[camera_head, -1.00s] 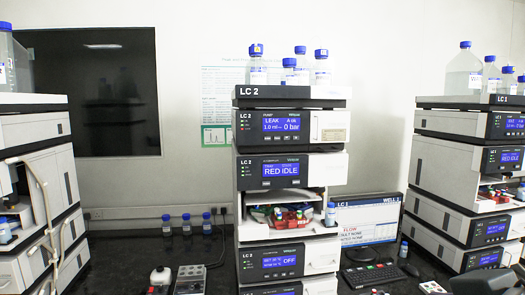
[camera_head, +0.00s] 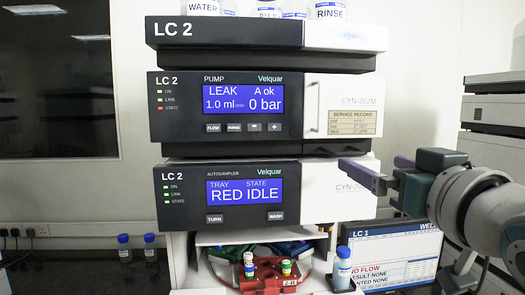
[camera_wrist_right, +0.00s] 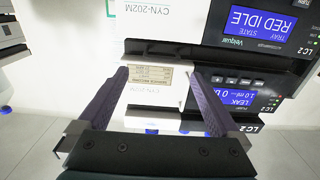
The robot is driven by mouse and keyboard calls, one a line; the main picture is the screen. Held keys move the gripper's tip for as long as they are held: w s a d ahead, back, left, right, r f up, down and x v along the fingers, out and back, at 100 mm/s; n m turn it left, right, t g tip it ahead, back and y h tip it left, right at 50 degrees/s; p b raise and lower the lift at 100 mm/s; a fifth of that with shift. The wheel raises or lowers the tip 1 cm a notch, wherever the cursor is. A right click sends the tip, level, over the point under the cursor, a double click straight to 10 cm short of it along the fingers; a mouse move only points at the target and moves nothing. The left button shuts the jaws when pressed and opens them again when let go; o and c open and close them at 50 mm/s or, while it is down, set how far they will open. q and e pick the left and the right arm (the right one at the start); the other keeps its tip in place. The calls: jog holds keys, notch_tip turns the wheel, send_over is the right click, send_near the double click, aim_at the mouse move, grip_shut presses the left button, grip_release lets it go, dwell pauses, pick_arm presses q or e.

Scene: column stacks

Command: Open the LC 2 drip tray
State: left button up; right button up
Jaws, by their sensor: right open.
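The LC 2 stack fills the middle of the head view. Its pump (camera_head: 175,122) reads LEAK and 0 bar. Its autosampler (camera_head: 180,212) below reads RED IDLE. A dark strip (camera_head: 260,149) lies between the two; I cannot tell for sure whether it is the drip tray. My right gripper (camera_head: 373,164) is open and empty, in front of the stack's right edge, near the autosampler's white panel. In the right wrist view, which shows the stack upside down, its fingers (camera_wrist_right: 155,76) spread either side of the pump's service label (camera_wrist_right: 151,85). My left gripper is out of view.
A pump door handle (camera_head: 313,109) stands out left of the label. Bottles (camera_head: 204,8) stand on the stack's top. Below the autosampler are a red vial rack (camera_head: 270,275) and a blue-capped bottle (camera_head: 343,268). The LC 1 monitor (camera_head: 388,258) is behind my right arm.

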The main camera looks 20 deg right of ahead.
aim_at(352, 154)
jog(key=p+x, duration=0.3)
jog(key=x, duration=0.5)
jog(key=shift+a+r, duration=0.1)
jog(key=shift+a, duration=0.05)
jog(key=shift+w, duration=0.55)
jog(key=c, duration=0.6)
jog(key=shift+d, duration=0.25)
grip_shut()
